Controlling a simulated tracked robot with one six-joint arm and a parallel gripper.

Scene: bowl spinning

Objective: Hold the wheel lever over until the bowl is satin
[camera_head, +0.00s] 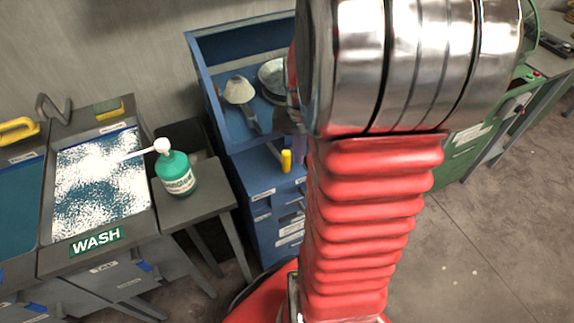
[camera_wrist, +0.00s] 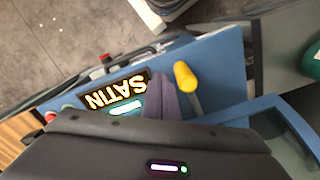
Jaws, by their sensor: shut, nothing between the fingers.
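The wheel lever has a yellow knob (camera_head: 286,160) on the front of the blue machine (camera_head: 262,200). In the wrist view the lever (camera_wrist: 185,76) leans on its pale shaft. My gripper (camera_wrist: 160,95) is shut and empty, its purplish fingers close beside the shaft; I cannot tell whether they touch it. A lit display (camera_wrist: 115,92) reads SATIN, upside down in the wrist view. The silvery bowl (camera_head: 272,74) is inside the machine's hood in the head view, partly hidden by my arm.
A wash basin (camera_head: 97,185) with suds stands at the left, marked WASH. A green bottle (camera_head: 177,173) stands on a small grey table (camera_head: 203,198) between basin and machine. A green machine (camera_head: 460,148) is at the right. Floor in front is open.

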